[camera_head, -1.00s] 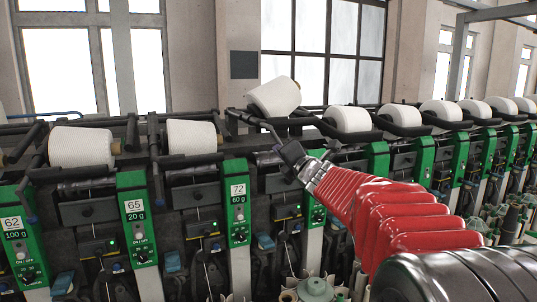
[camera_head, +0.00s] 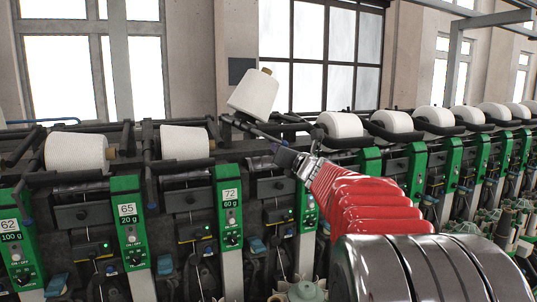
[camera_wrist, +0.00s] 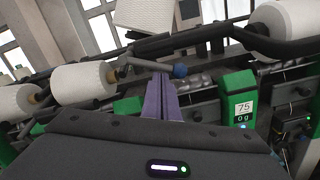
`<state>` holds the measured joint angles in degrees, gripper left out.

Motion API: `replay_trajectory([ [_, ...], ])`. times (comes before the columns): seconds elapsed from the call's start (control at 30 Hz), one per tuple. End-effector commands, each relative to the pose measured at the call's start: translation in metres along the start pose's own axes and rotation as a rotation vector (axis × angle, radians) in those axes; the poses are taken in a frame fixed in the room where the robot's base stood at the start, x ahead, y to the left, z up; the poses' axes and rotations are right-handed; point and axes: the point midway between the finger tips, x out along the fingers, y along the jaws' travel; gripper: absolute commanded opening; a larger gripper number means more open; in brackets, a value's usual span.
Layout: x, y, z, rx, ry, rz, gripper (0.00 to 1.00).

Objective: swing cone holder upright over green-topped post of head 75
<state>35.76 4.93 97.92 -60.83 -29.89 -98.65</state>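The cone holder of head 75 is raised, a dark bar (camera_head: 250,128) bearing a white cone (camera_head: 253,94) that stands tilted, its tube end up and to the right. In the wrist view, the holder's grey handle (camera_wrist: 145,64) ends in a blue knob (camera_wrist: 180,71). My gripper (camera_head: 283,157) is at this handle; its purple fingers (camera_wrist: 161,82) are close together around the bar just left of the knob. The green-topped post (camera_wrist: 238,95) with label 75 stands right of the fingers in the wrist view. In the head view, my arm hides most of this post (camera_head: 308,212).
More cones (camera_head: 340,124) and green posts line the right. Open air surrounds the raised cone, with windows behind.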

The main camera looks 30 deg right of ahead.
Motion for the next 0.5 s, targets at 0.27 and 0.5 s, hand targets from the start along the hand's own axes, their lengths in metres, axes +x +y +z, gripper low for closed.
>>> replay_trajectory([
  [0.27,-0.001,-0.005,0.018,-0.212,-0.008,0.007,0.00],
  [0.5,-0.001,-0.007,0.022,-0.308,-0.005,0.009,0.00],
])
